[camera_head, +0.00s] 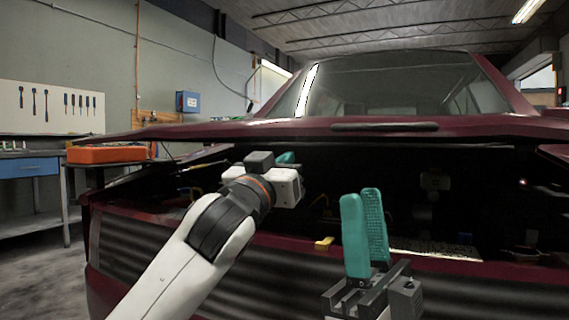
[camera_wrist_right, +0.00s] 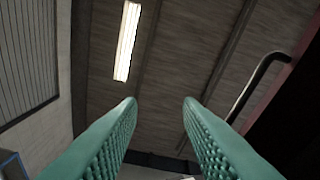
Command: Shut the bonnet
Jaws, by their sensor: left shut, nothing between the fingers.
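The bonnet (camera_head: 230,130) of the dark red car is raised. It shows almost edge-on as a wide red band across the head view, with the dark open engine bay (camera_head: 400,200) below it. My left gripper (camera_head: 286,158) is at the mouth of the bay, just under the bonnet's edge. Its teal fingers are shut and empty, mostly hidden behind the wrist; I cannot tell whether they touch the bonnet. My right gripper (camera_head: 366,230) stands upright in front of the bay, below the bonnet. Its teal fingers are apart and empty in the right wrist view (camera_wrist_right: 160,103).
The car's front panel (camera_head: 150,245) lies below the bay. A yellow part (camera_head: 324,243) sits near its upper edge. An orange case (camera_head: 105,154) and a blue-drawer workbench (camera_head: 30,168) stand at left. A ceiling lamp (camera_wrist_right: 127,40) and a dark curved bar (camera_wrist_right: 255,85) show in the wrist view.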

